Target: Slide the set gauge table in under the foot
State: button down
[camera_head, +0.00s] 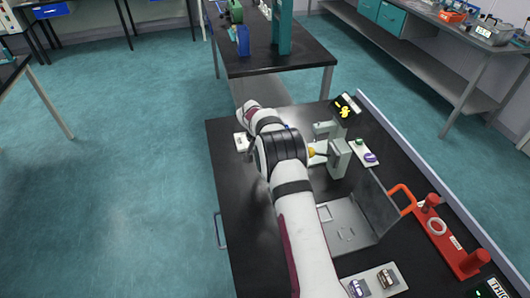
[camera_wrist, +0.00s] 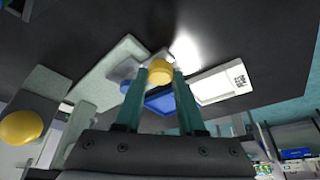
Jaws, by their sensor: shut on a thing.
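My gripper (camera_wrist: 162,74) shows in the wrist view as two teal fingers, shut on a small yellow knob (camera_wrist: 159,70). A grey part and a blue part (camera_wrist: 160,101) show beside and behind the knob; I cannot tell whether they are joined to it. A pale grey-green body (camera_wrist: 112,72) lies close by on the left. In the head view my arm hides the gripper and what it holds. A grey-green stand (camera_head: 339,159) with a yellow knob (camera_head: 312,152) stands just right of my wrist. I cannot make out the gauge's table or foot clearly.
A dark display with yellow figures (camera_head: 345,111) stands behind the stand. A white tray (camera_wrist: 222,84) with a printed code lies right of my fingers. An open metal box (camera_head: 345,222), a red fixture (camera_head: 437,226) and small pale trays stand on the right. The bench's left front is clear.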

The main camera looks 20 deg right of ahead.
jog(key=d, duration=1)
jog(key=shift+d, duration=0.35)
jog(key=c, duration=0.5)
grip_release()
jog(key=v, duration=1.5)
jog(key=shift+a+r, duration=0.15)
jog(key=shift+r, duration=0.25)
jog(key=shift+s, duration=0.1)
